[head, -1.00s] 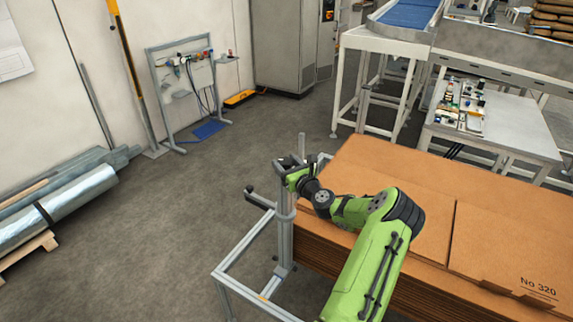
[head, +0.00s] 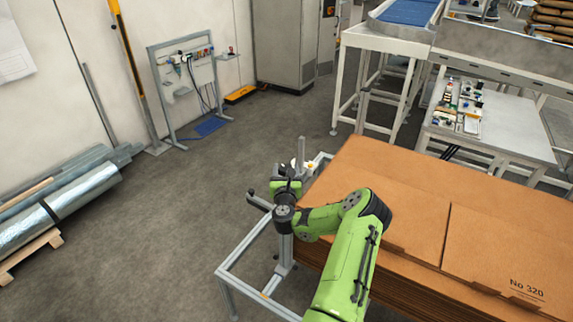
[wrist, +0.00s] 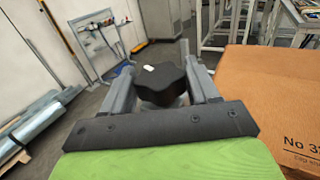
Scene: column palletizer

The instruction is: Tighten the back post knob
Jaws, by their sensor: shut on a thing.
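A black lobed knob (wrist: 160,82) with a small white mark fills the middle of the wrist view, between the two grey fingers of my gripper (wrist: 160,72). My gripper is shut on it. In the head view my gripper (head: 287,182) is at the upper part of the grey post (head: 284,248), at the left corner of the cardboard stack. My arm hides much of the post top and the knob there. I cannot tell how tight the knob is.
A stack of flat brown cardboard (head: 405,210) lies right of the post. A low grey frame (head: 247,245) stands at its left. Another dark knob (head: 251,192) sticks out left of the post. Open floor (head: 150,235) lies farther left.

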